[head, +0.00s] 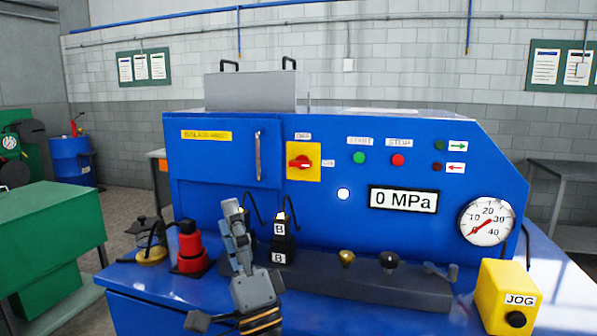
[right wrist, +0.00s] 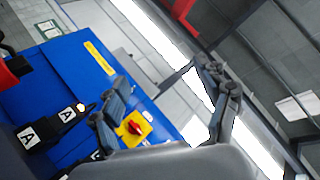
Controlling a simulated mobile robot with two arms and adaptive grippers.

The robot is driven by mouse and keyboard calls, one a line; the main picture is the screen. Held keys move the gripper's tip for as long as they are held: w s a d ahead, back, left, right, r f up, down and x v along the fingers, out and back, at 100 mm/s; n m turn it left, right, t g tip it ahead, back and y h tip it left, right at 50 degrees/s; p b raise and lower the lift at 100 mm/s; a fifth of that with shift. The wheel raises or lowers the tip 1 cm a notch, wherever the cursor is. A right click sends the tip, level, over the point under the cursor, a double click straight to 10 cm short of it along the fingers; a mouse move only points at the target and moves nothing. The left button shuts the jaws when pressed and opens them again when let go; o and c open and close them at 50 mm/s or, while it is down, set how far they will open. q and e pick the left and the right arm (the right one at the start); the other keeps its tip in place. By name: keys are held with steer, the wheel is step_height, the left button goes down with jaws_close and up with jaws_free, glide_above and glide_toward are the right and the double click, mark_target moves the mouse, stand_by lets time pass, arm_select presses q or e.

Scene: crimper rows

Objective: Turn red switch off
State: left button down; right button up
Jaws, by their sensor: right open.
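The red switch (head: 300,162) sits on a yellow plate on the front of the blue machine. A label above the plate reads OFF, and a small label sits at its right. The red handle appears to lie roughly sideways. My right gripper (head: 232,206) is below and left of the switch in the head view, apart from it, with nothing seen between its fingers. In the right wrist view my right gripper (right wrist: 166,96) has its fingers spread wide, and the red switch (right wrist: 134,128) shows beyond them, nearer the left finger. My left gripper is not in view.
Green and red buttons (head: 398,160) and a pressure display (head: 403,199) are right of the switch. Black blocks marked B (head: 281,240), a red jack (head: 190,248) and levers (head: 388,262) stand on the blue ledge. A yellow JOG box (head: 507,298) is at right.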

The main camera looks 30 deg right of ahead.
steer(key=d+r+m+g+h, duration=0.5)
steer(key=d+m+g+h, duration=0.15)
steer(key=m+h, duration=0.95)
steer(key=m+g+y, duration=0.3)
steer(key=m+g, duration=0.6)
steer(key=m, duration=0.4)
glide_toward(299, 165)
steer(key=shift+g, duration=0.25)
steer(key=p+x, duration=0.2)
steer(key=x, duration=0.2)
steer(key=p+x, duration=0.1)
steer(key=x, duration=0.3)
steer(key=shift+a+r+p, duration=0.1)
steer(key=shift+r+p, duration=0.1)
steer(key=shift+p, duration=0.15)
steer(key=shift+w+d+f, duration=0.1)
steer(key=shift+w+d, duration=0.15)
steer(key=shift+d, duration=0.05)
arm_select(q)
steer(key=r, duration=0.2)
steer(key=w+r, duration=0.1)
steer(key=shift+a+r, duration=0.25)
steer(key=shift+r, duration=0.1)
arm_select(e)
steer(key=c, duration=1.2)
steer(key=shift+o, duration=0.2)
